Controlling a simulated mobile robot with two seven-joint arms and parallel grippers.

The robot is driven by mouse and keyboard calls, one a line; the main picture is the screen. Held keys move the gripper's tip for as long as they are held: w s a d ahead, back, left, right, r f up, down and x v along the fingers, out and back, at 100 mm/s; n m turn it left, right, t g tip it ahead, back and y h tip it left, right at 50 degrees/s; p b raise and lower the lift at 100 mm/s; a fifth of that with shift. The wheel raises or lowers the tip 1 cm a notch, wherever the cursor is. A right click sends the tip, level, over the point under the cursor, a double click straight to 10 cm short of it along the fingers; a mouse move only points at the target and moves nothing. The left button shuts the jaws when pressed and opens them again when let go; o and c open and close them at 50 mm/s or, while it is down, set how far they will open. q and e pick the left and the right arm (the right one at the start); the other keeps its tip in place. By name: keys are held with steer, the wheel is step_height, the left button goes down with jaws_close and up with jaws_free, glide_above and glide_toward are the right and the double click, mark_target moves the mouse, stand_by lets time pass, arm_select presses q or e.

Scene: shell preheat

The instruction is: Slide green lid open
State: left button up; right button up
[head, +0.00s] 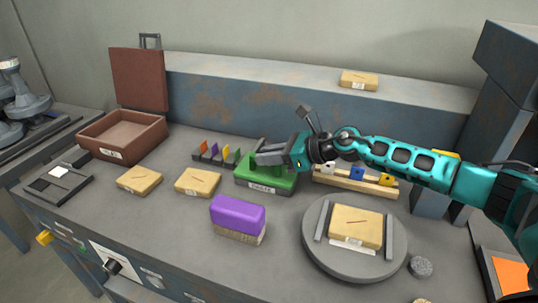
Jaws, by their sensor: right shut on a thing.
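The green lid (279,181) is on the low box with a white label at the middle of the bench. My right gripper (262,153), on the teal arm from the right, reaches over the back of the green lid. Its grey fingers are shut on the lid's upper part. The fingers hide the exact grip spot and part of the lid's top. I cannot tell how far the lid stands open. My left gripper is not in view.
A purple block (238,214) stands in front of the green lid. Coloured tabs (216,154) stand left of it. A round turntable (318,256) with a tan packet lies at front right. An open brown box (122,132) is at far left.

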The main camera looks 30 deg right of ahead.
jaws_close()
